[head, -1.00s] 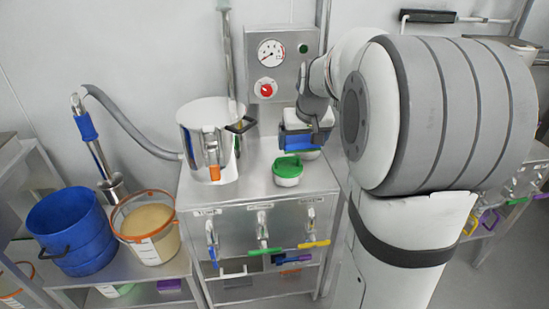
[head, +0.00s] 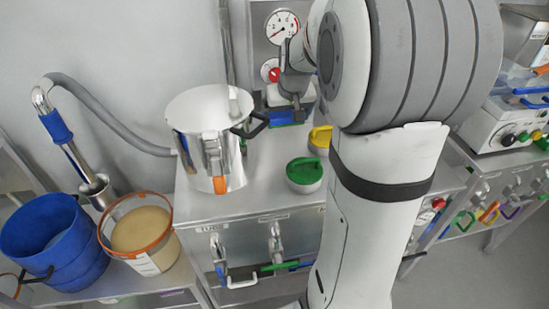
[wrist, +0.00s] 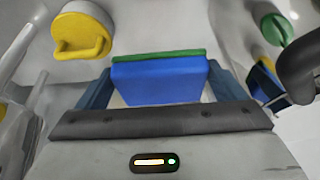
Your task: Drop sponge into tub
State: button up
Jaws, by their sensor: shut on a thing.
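My gripper (wrist: 160,78) is shut on a sponge (wrist: 160,84), a blue block with a thin green layer, clasped between the two fingers in the wrist view. In the head view the sponge (head: 288,118) shows as a small blue patch under my gripper, above the back of the steel bench and right of the steel pot. My arm hides part of this area. A blue tub (head: 52,240) with a black handle stands on the lower shelf at the far left, well away from my gripper. Its inner floor is not clearly seen.
A clear bucket (head: 140,234) with an orange rim and tan contents stands beside the blue tub. The steel pot (head: 212,140) stands between the tub side and my gripper. A green-lidded container (head: 304,174) and a yellow-lidded one (head: 320,138) stand on the bench (head: 250,200).

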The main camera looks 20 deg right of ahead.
aim_at(286, 157)
jog(key=f, duration=0.4)
jog(key=f+b, duration=0.1)
jog(key=f, duration=0.8)
jog(key=shift+s+d+f+b, duration=0.1)
jog(key=shift+d+f+b, duration=0.1)
jog(key=shift+d+b, duration=0.15)
jog(key=o, duration=1.1)
jog(key=shift+c, duration=0.2)
